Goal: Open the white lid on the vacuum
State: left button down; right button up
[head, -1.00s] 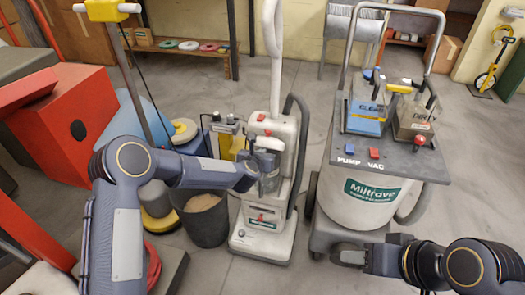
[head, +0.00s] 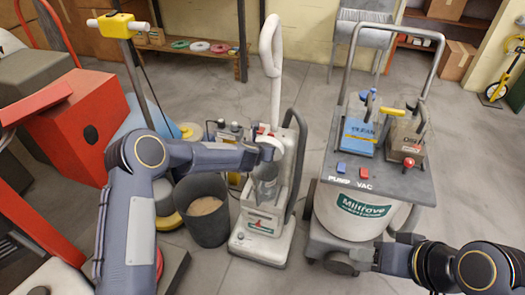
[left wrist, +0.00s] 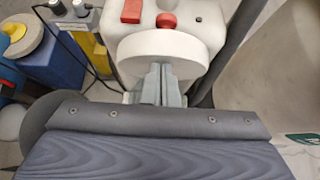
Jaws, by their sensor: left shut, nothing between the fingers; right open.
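The upright white vacuum (head: 258,248) stands in the middle of the head view, with a clear grey canister (head: 265,188) on its front. Its white round lid (left wrist: 165,50) fills the upper middle of the left wrist view and shows partly behind my left wrist in the head view (head: 283,142). My left gripper (left wrist: 157,72) is shut and empty, its fingertips against or just in front of the lid's near edge. I cannot tell exact contact or how far the lid is tilted. My right gripper (head: 362,256) is open and empty, low in front of the Miltrave machine.
The large Miltrave machine (head: 365,208) stands right of the vacuum. A red box (head: 75,125) is farther left. The floor behind is open.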

pick_arm(q)
jog(key=shift+w+r, duration=0.15)
jog(key=shift+w, duration=0.05)
dwell(0.5)
jog(key=s+a+r+m+h, duration=0.1)
jog(key=s+a+r+m, duration=0.5)
jog(key=s+r+m, duration=0.35)
jog(key=s+a+r+m+h, duration=0.2)
jog(key=s+a+r+m, duration=0.4)
jog(key=s+r, duration=0.5)
jog(key=s+a+f+m+g+y, duration=0.1)
jog(key=s+a+m, duration=0.3)
jog(key=s, duration=0.5)
jog(key=s+a+f+m+g+y, duration=0.1)
jog(key=s+a+m+g, duration=0.1)
jog(key=s+m, duration=0.55)
jog(key=s+a+f+m+g+y, duration=0.1)
jog(key=s+a+m, duration=0.25)
jog(key=s, duration=0.75)
notch_tip(320, 180, up, 13)
jog(key=p, duration=1.3)
jog(key=shift+w+d+r+g, duration=0.2)
jog(key=shift+g, duration=0.1)
